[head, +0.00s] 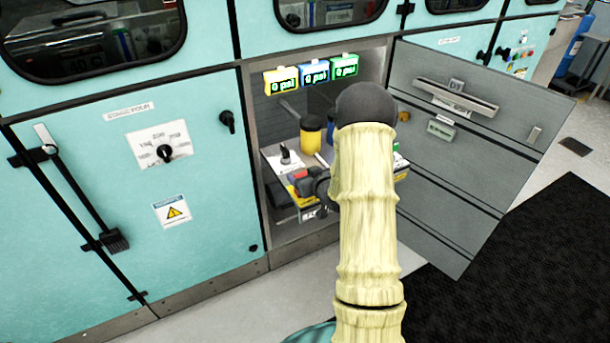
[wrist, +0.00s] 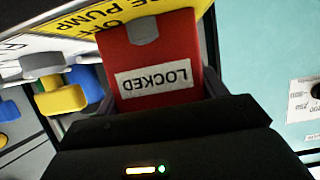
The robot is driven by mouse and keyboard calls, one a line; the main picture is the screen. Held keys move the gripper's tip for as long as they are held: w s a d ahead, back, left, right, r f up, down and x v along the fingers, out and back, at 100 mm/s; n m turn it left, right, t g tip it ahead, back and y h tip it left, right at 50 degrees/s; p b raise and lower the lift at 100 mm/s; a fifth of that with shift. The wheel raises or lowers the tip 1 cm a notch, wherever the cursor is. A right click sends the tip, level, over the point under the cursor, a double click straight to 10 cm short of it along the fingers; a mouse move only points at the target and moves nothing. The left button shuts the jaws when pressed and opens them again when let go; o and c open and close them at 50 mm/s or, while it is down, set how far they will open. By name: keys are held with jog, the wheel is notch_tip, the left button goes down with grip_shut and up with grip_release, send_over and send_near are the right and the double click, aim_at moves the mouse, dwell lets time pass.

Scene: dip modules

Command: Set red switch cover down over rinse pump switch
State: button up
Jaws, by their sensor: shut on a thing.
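The red switch cover (wrist: 158,55) with an upside-down white LOCKED label fills the middle of the wrist view. My gripper (wrist: 155,95) is shut on it, a dark finger on each side. A grey rounded piece shows at the cover's far end, against the yellow plate (wrist: 85,22) lettered OFF and PUMP. In the head view the red cover (head: 303,184) shows small at the front edge of the pulled-out panel, beside my dark gripper (head: 320,186). The switch itself is not clearly visible, and I cannot tell whether the cover is around it.
A white panel with a black knob (head: 286,155) and a yellow canister (head: 311,135) sit in the open bay. Three pressure displays (head: 313,76) hang above. The grey door (head: 470,130) stands open at the right. Blue and yellow parts (wrist: 62,97) lie left of the cover.

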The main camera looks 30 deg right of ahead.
jog(key=o, duration=1.1)
jog(key=p+v, duration=0.1)
jog(key=v, duration=1.6)
jog(key=shift+s+r, duration=0.15)
